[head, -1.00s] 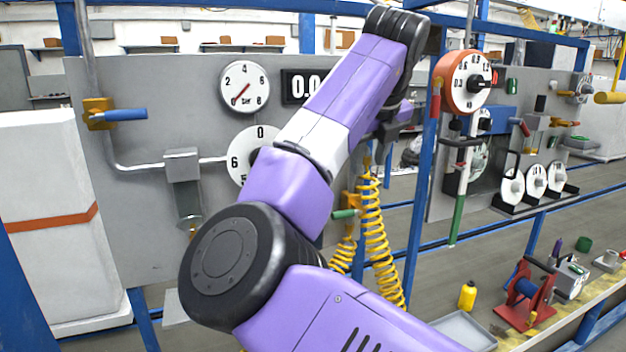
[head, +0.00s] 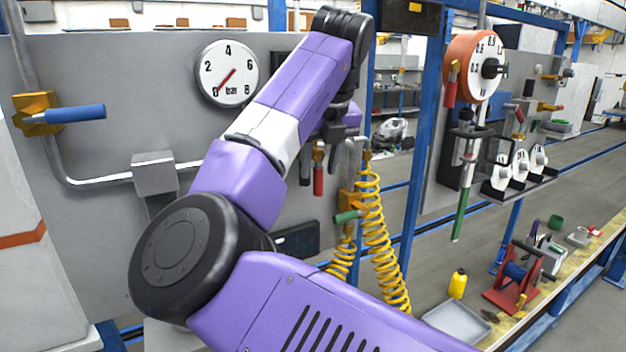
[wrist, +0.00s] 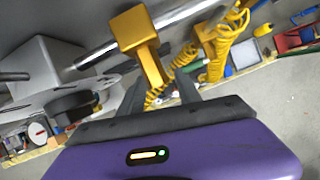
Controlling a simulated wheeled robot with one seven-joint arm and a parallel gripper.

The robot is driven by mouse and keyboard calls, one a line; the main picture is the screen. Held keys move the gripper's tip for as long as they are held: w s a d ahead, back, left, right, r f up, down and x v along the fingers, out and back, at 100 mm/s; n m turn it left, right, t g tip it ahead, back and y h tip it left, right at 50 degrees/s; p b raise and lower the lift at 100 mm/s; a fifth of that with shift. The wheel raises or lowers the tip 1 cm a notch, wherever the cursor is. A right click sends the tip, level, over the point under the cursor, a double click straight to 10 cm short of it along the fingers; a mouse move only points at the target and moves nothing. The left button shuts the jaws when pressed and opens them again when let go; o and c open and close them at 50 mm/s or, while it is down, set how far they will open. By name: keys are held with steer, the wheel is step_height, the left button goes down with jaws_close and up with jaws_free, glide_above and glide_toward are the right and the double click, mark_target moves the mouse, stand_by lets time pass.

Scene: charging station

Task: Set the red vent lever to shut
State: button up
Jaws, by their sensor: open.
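A red lever (head: 318,178) with a yellow upper part hangs straight down from the pipework, right of my forearm in the head view. I take it for the vent lever; no label is legible. My gripper (head: 338,128) is just above and right of it, partly hidden by my arm. In the wrist view, a yellow valve block (wrist: 134,27) sits on a grey pipe, with a yellow arm (wrist: 151,66) reaching down towards the space between my open fingers (wrist: 160,92). No red grip shows there, and I cannot tell whether the fingers touch anything.
A pressure gauge (head: 227,73) and a blue-handled valve (head: 75,114) are on the grey panel. A green-handled valve (head: 348,215) and coiled yellow hose (head: 378,240) hang below my gripper. Another red handle (head: 451,84) hangs beside the orange-rimmed dial (head: 476,66). A blue post (head: 413,150) stands close right.

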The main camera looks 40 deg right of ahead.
mark_target(316, 181)
steer(key=shift+x, duration=2.55)
jaws_close()
